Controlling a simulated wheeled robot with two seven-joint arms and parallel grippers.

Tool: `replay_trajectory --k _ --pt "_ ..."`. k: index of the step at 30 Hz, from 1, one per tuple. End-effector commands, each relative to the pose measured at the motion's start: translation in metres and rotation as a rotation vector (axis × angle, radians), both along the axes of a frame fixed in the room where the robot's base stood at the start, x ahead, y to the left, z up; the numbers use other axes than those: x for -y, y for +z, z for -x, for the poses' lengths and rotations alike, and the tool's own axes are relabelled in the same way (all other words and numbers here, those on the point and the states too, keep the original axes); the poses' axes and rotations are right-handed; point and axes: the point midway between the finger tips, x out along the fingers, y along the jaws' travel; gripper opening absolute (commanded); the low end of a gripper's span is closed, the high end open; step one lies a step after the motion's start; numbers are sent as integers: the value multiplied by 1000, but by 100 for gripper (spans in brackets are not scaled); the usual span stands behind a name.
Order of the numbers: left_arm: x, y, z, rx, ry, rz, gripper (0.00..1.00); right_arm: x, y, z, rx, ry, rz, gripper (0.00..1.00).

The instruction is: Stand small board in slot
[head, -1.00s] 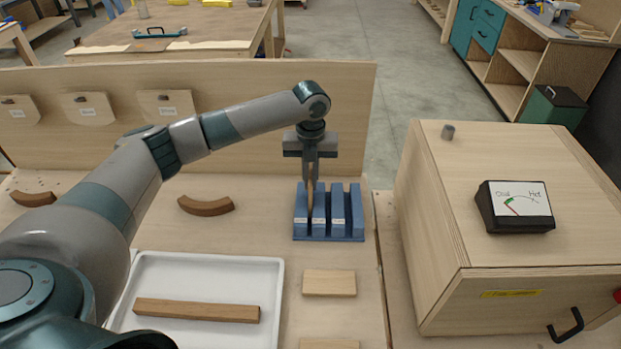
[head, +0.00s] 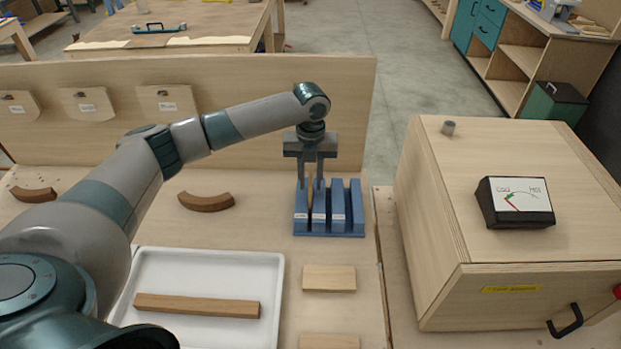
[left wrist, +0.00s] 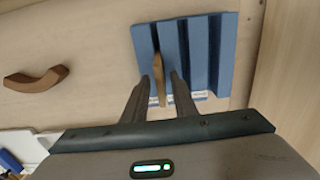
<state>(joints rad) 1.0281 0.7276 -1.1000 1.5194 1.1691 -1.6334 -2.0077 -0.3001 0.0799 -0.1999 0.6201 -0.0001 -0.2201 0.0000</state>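A blue slotted rack (head: 345,233) stands on the bench, with several upright walls and slots between them. The small wooden board (head: 310,200) stands on edge in the rack's leftmost slot. My left gripper (head: 311,184) points down over this slot. Its fingers are parted, one on each side of the board, with a visible gap to it in the left wrist view (left wrist: 160,92). The board's lower end is hidden in the rack. My right gripper is not in view.
Two flat boards (head: 329,278) (head: 330,341) lie in front of the rack. A white tray (head: 270,290) holds a long wooden strip (head: 197,305). A curved piece (head: 206,201) lies left of the rack. A wooden box (head: 540,230) with a dial gauge (head: 516,203) stands to the right.

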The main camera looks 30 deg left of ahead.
Motion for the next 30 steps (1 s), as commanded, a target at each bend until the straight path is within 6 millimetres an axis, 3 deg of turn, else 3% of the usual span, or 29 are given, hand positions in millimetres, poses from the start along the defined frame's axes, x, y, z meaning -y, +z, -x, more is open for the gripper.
replay_trajectory --k 11,17,23,30 --pt "0 1 0 0 0 1 29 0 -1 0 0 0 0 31" --pt "1 13 -1 3 -1 2 29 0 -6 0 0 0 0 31" --pt "1 40 -1 4 -2 2 29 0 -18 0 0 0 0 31" --pt "0 88 -1 5 -2 1 29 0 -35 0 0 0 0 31"
